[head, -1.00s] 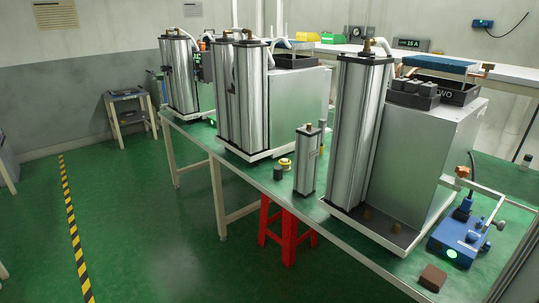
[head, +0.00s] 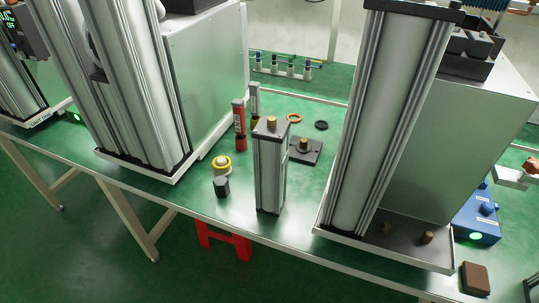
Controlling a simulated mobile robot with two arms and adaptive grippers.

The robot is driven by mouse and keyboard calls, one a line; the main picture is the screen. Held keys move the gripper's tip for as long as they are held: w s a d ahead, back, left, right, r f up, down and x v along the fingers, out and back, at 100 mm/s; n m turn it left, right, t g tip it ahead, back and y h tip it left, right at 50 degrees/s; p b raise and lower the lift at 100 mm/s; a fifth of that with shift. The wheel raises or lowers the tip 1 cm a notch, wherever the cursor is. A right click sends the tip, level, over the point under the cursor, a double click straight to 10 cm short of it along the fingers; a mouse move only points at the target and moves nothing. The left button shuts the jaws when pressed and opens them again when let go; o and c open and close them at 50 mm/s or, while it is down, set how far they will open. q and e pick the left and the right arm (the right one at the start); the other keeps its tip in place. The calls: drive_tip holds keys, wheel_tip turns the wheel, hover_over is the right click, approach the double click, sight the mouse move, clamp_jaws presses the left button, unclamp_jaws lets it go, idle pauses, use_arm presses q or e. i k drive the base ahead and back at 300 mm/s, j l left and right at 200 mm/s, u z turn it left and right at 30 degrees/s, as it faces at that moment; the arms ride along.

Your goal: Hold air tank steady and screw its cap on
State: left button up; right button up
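A small silver square column (head: 270,175), which looks like the air tank, stands upright near the front edge of the green bench. It has a dark top with a brass fitting (head: 271,123). A dark square plate with a brass fitting (head: 305,151) lies just behind it to the right. A small dark cylinder (head: 221,187) and a yellow ring-shaped piece with a pale centre (head: 221,166) are to its left. I cannot tell which of these pieces is the cap. Neither of my grippers is in view.
Tall silver columns (head: 390,120) (head: 125,80) with metal boxes flank the tank. A blue device (head: 475,220) and brown block (head: 475,279) are at right. A red stool (head: 224,240) stands below.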

sight(271, 136)
drive_tip(key=i+j+z, duration=0.45)
drive_tip(key=j, duration=0.25)
drive_tip(key=j+z, duration=0.25)
drive_tip(key=i+j, duration=0.05)
drive_tip(key=j, duration=0.05)
